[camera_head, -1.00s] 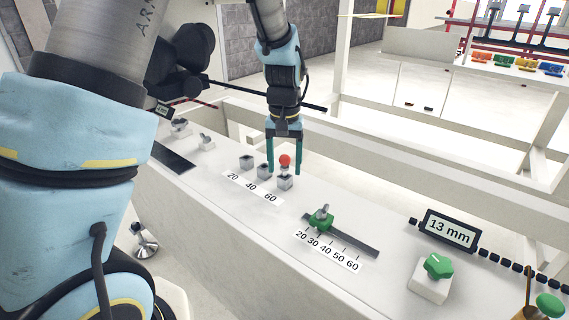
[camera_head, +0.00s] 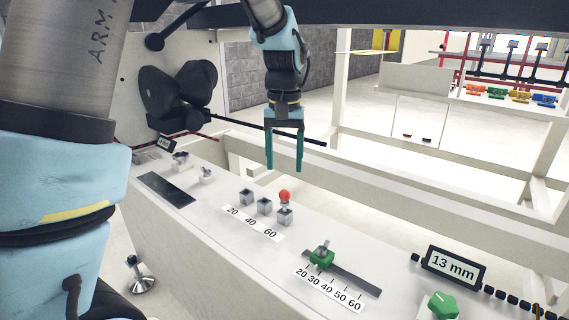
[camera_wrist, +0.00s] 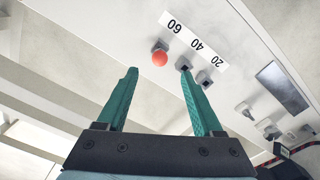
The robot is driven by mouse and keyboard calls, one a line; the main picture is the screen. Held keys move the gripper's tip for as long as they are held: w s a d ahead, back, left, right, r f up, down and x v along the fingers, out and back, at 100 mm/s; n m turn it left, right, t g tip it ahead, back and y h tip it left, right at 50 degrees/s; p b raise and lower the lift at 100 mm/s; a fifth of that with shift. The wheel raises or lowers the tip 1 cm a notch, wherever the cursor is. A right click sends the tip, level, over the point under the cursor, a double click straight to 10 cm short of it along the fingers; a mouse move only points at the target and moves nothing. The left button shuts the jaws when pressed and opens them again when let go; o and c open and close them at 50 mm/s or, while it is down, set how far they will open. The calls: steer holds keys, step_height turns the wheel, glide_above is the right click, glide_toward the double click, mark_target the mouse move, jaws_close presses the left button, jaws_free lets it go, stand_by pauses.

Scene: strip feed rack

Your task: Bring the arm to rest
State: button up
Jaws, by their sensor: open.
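My gripper (camera_head: 284,168) has two teal fingers and is open with nothing between them. It hangs above the white rack top, just behind the row of small grey sockets (camera_head: 264,206). A red ball-topped pin (camera_head: 285,196) stands at the socket by the 60 mark, apart from the fingers. In the wrist view the red ball (camera_wrist: 159,58) shows beyond and between the open fingers (camera_wrist: 158,80), with the sockets near the right finger. My arm comes down from the top of the head view.
A green slider (camera_head: 321,257) sits on a dark slot beside a 20 to 60 scale. A display (camera_head: 454,267) reads 13 mm, with a green knob (camera_head: 440,306) below it. Dark rollers (camera_head: 178,92) stand at the left. White rails run behind the rack top.

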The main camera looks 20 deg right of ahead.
steer(key=w+a+r+n+p, duration=0.1)
steer(key=a+r+p, duration=0.15)
steer(key=a, duration=0.55)
steer(key=w+a+r+n+p, duration=0.15)
steer(key=a+p, duration=0.25)
steer(key=a, duration=0.4)
steer(key=s+a+r+n+t+p, duration=0.1)
steer(key=s+a+p, duration=0.3)
steer(key=a, duration=1)
steer(key=shift+s+r+n+t, duration=0.15)
steer(key=shift+s+n+t, duration=0.15)
steer(key=shift+s+n, duration=0.65)
